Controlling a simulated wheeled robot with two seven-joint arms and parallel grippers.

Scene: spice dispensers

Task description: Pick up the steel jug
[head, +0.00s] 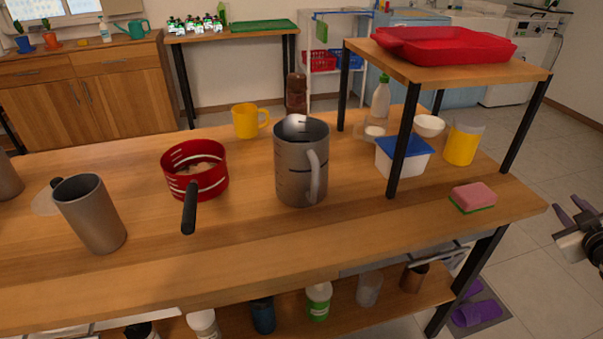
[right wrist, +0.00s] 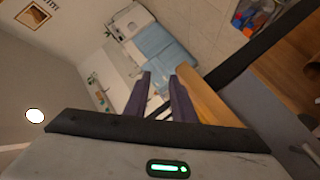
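The steel jug (head: 301,165) stands upright on the wooden table (head: 330,235), near the middle of the head view. It is grey with measuring marks, and its handle (head: 316,177) is on its right front side. My right gripper (head: 572,209) is at the right edge of the head view, beyond the table's right end and well apart from the jug. Its purple fingers are apart and empty, as the right wrist view (right wrist: 160,76) also shows. The jug is not visible in the right wrist view. My left gripper is not in view.
A red pot (head: 195,168) with a black handle stands left of the jug, a yellow mug (head: 246,121) behind it, and a brown bottle (head: 296,92) farther back. A raised shelf with a black post (head: 403,145) stands to the right. A sponge (head: 473,197) lies near the right end.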

